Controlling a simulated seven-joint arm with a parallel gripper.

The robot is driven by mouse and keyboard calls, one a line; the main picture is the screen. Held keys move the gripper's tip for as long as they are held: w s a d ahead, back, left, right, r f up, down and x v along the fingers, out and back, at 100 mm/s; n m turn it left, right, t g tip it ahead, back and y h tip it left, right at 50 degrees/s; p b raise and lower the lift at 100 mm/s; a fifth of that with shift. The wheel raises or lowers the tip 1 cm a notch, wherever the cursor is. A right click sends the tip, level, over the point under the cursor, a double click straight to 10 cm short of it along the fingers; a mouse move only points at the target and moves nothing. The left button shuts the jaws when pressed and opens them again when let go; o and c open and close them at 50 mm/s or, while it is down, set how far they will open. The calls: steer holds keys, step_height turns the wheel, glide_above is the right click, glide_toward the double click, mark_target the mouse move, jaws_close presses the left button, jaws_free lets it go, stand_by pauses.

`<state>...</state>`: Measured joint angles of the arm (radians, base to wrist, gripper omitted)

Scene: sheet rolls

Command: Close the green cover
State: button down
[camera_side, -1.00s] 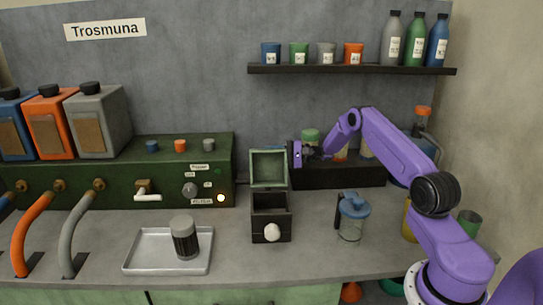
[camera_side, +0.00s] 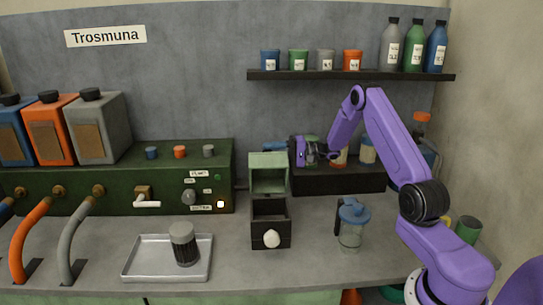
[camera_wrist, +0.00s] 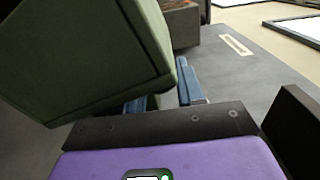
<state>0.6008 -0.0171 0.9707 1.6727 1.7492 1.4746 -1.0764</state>
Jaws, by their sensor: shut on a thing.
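The green cover (camera_side: 268,160) is the hinged lid of a small dark box (camera_side: 271,232) with a white knob on its front. The cover stands raised at the box's back edge, tilted partly forward, and the box's inside shows. My gripper (camera_side: 245,152) reaches in from the right, with its blue fingers behind the cover's upper part. In the wrist view the green cover (camera_wrist: 85,55) fills the upper left, and my gripper (camera_wrist: 165,95) is shut on its edge. The exact contact is partly hidden by the cover.
A metal tray (camera_side: 135,268) with a grey-capped jar stands left of the box. A blue-lidded jug (camera_side: 352,215) stands to its right. A dark rack with jars (camera_side: 340,180) lies behind my gripper. The dark green machine (camera_side: 80,170) is at the left.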

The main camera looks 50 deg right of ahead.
mark_target(275, 163)
steer(key=s+a+n, duration=0.2)
steer(key=s+a+r+n, duration=0.1)
steer(key=s+a+n, duration=0.1)
steer(key=n, duration=0.1)
steer(key=s+a+n, duration=0.3)
steer(key=shift+r, duration=0.15)
steer(key=s+a+f+n, duration=0.1)
steer(key=s+a+f, duration=0.3)
steer(key=s+a, duration=0.1)
steer(key=shift+f, duration=0.25)
steer(key=shift+a, duration=0.1)
stand_by(0.4)
steer(key=c, duration=0.7)
jaws_free()
steer(key=v, duration=0.8)
steer(key=shift+w+d+r, duration=0.35)
steer(key=shift+r, duration=0.1)
